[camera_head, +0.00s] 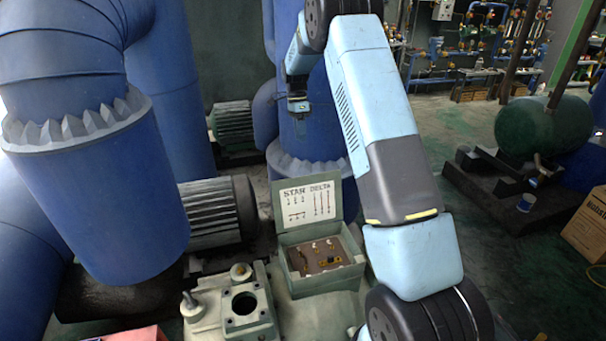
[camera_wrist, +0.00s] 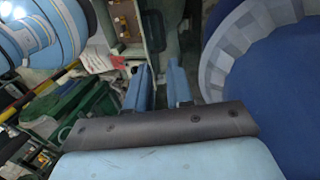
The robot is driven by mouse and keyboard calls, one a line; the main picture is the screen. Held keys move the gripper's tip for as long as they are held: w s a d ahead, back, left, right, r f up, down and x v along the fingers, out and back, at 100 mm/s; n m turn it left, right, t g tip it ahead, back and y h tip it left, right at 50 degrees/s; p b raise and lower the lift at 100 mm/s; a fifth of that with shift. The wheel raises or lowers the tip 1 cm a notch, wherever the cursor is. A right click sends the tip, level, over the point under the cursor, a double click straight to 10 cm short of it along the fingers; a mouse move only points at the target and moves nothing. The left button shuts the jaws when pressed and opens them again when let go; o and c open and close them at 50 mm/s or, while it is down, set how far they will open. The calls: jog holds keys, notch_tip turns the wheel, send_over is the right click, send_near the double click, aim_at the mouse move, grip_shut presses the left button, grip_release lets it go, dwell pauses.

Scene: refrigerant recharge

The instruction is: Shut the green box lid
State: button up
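The green box (camera_head: 322,280) stands on a pale machine casing at the lower centre of the head view. Its lid (camera_head: 307,204) is open and upright at the back, with a "STAR DELTA" diagram on its inner face. Terminals with brass-coloured parts show inside the box. My gripper (camera_head: 299,112) hangs above and behind the lid, apart from it. In the wrist view my gripper (camera_wrist: 160,85) has its two blue fingers apart with nothing held between them. A panel with brass-coloured parts (camera_wrist: 124,20) at the top of that view may be the box interior; I cannot tell for sure.
A large blue pipe (camera_head: 95,190) stands left of the box, and a grey ribbed motor (camera_head: 215,212) lies beside it. Another blue pipe rises behind the lid. A flanged casting (camera_head: 240,305) is in front. Open floor (camera_head: 510,260) lies to the right.

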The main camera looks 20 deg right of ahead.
jog(key=x, duration=1.4)
jog(key=shift+f, duration=0.45)
jog(key=shift+w, duration=0.15)
jog(key=shift+c, duration=0.5)
grip_shut()
jog(key=shift+w+r, duration=0.1)
